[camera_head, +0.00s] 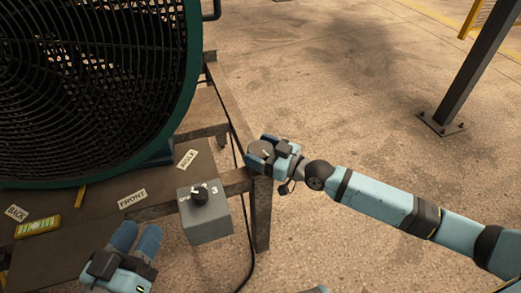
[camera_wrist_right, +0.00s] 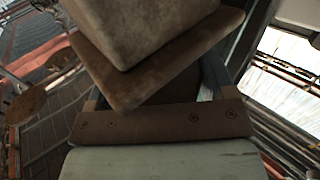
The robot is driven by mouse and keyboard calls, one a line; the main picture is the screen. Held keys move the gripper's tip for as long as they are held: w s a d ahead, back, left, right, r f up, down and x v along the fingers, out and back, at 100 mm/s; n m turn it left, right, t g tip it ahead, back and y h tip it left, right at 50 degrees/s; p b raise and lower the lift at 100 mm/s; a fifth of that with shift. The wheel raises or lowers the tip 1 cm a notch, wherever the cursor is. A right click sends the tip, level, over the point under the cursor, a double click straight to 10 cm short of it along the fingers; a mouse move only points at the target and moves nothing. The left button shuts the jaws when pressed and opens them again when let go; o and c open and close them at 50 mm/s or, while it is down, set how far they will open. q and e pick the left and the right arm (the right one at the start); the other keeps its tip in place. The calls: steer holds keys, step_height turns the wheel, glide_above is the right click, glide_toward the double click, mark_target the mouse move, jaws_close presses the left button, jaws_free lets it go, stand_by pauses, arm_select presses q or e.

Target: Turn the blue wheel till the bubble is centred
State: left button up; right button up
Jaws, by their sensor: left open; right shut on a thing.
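I cannot make out a blue wheel in either view. A small yellow block (camera_head: 38,227) with a marked strip lies at the left of the bench; it may be the level, but no bubble can be told. My right gripper (camera_head: 262,152) is at the near right corner of the bench, its blue fingers shut on a grey-brown part. In the right wrist view a brown, worn block (camera_wrist_right: 150,35) shows close up; the exact grip is unclear. My left gripper (camera_head: 136,236) is open and empty, at the bench's near side, left of the grey knob box.
A large green-rimmed fan (camera_head: 95,80) stands on the brown bench (camera_head: 165,200). A grey box (camera_head: 207,225) with a black knob is at its front edge. Paper labels, one reading FRONT (camera_head: 132,199), lie there. A dark post (camera_head: 475,65) stands right on open floor.

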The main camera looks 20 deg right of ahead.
steer(key=shift+r+p, duration=0.35)
steer(key=shift+p, duration=0.7)
steer(key=shift+r+m+t+h+p, duration=0.1)
steer(key=shift+m+t+h+p, duration=0.2)
steer(key=shift+p, duration=0.5)
steer(key=h+p, duration=0.1)
steer(key=p, duration=0.1)
steer(key=shift+f+m+t+p, duration=0.2)
steer(key=shift+m+t+p, duration=0.15)
steer(key=shift+m+t, duration=0.05)
arm_select(q)
steer(key=shift+a+r+n+t+y, duration=0.4)
steer(key=shift+a+r+y, duration=0.3)
steer(key=shift+a+r, duration=0.35)
arm_select(e)
steer(key=shift+f, duration=0.2)
arm_select(q)
steer(key=shift+d, duration=0.1)
steer(key=shift+r, duration=0.1)
arm_select(e)
steer(key=o, duration=0.9)
